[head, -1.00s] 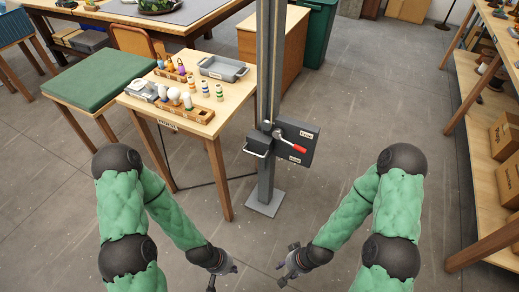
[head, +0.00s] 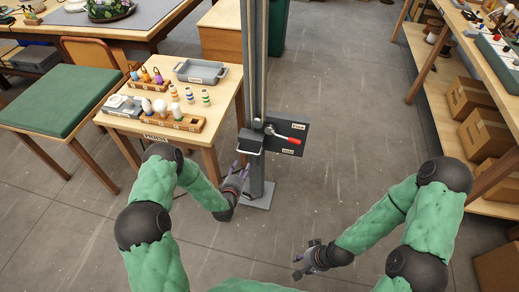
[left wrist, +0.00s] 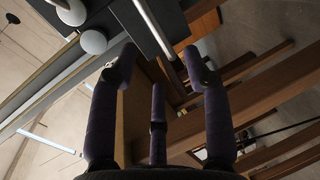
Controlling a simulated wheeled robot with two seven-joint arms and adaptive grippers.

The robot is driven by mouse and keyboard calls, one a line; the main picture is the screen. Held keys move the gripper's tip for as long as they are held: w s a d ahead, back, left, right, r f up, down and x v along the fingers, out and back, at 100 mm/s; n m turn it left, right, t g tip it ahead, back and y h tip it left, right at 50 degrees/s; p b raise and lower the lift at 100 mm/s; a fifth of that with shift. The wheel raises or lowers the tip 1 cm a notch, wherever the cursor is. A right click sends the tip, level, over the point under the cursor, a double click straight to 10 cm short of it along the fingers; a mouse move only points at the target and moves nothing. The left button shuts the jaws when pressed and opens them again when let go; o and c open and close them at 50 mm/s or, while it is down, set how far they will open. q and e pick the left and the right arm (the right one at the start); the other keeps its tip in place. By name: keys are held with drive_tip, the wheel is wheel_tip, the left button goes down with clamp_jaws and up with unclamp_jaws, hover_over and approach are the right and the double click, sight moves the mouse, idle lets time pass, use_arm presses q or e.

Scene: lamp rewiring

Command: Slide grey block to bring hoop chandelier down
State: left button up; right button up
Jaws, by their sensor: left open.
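The grey block (head: 250,141), with a handle at its front, sits on the tall grey post (head: 254,70) beside a dark panel (head: 289,134) with a red lever. My left gripper (head: 236,172) is open and empty, just below the block and left of the post's lower part. In the left wrist view its purple fingers (left wrist: 160,75) are spread, with a pale bar (left wrist: 158,25) and a dark block-like shape beyond them. I cannot tell whether they touch anything. My right gripper (head: 299,265) looks open and empty, low over the floor. The hoop chandelier is not recognisable in either view.
A wooden table (head: 225,100) with bulbs, coloured parts and a grey tray (head: 201,71) stands close left of the post. A green-topped bench (head: 60,103) is further left. Shelving with cardboard boxes (head: 486,132) lines the right. The floor right of the post is clear.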

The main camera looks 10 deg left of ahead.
sight(248, 153)
use_arm(q)
drive_tip(key=b+x, duration=0.1)
drive_tip(key=x, duration=0.2)
drive_tip(key=b+x, duration=0.1)
drive_tip(key=x, duration=0.3)
drive_tip(key=r+b+x, duration=0.1)
drive_tip(key=x, duration=0.3)
drive_tip(key=shift+w+d, duration=0.1)
drive_tip(key=shift+w, duration=0.1)
clamp_jaws()
